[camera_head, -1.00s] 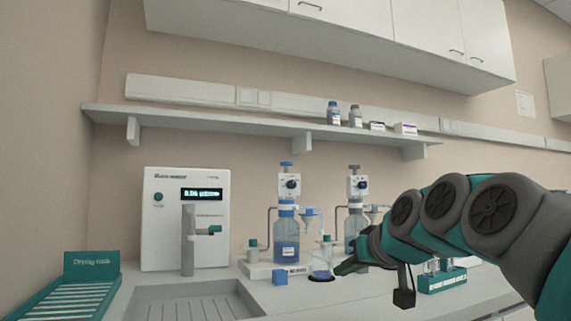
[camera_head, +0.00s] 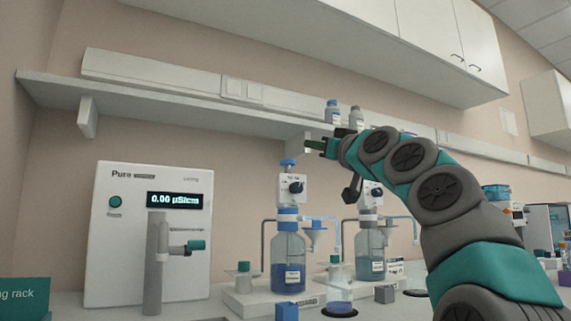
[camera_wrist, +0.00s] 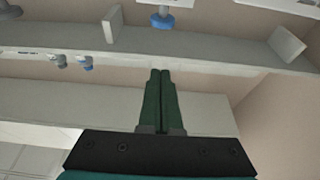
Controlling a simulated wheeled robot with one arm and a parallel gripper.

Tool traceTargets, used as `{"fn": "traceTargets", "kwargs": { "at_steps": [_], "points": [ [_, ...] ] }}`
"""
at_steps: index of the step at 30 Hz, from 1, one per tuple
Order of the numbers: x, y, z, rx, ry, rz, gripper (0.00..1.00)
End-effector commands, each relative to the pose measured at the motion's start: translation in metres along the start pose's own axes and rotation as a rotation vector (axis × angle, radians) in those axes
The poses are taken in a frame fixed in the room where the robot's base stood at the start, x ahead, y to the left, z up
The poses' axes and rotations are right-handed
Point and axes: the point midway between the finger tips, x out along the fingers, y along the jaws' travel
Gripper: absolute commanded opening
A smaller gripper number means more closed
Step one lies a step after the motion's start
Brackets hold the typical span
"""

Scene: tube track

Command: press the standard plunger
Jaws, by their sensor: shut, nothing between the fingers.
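The left dispenser bottle (camera_head: 288,262) holds blue liquid and carries a white head with a dark knob. Its blue plunger (camera_head: 288,162) stands up on top; a blue knob, apparently this plunger, also shows at the top of the wrist view (camera_wrist: 162,21). A base label below is partly hidden, and I cannot read it fully. A second dispenser bottle (camera_head: 370,260) with grey fittings stands to the right; my arm hides its plunger. My gripper (camera_head: 308,147) is shut and empty, slightly above and right of the blue plunger, apart from it in the picture. The shut fingers also show in the wrist view (camera_wrist: 160,75).
A wall shelf (camera_head: 190,116) with small bottles (camera_head: 332,111) runs behind my gripper. A water purifier (camera_head: 125,235) stands at left. A beaker (camera_head: 339,290), a blue cube (camera_head: 287,312) and a grey cube (camera_head: 384,294) are on the bench near the dispensers.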

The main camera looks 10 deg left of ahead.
Motion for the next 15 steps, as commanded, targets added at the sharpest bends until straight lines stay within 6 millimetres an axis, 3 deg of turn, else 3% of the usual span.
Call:
{"fn": "traceTargets", "kwargs": {
  "at_steps": [15],
  "points": [
    [0.0081,0.0001,-0.005,-0.001,0.006,0.0,0.0]
  ]
}}
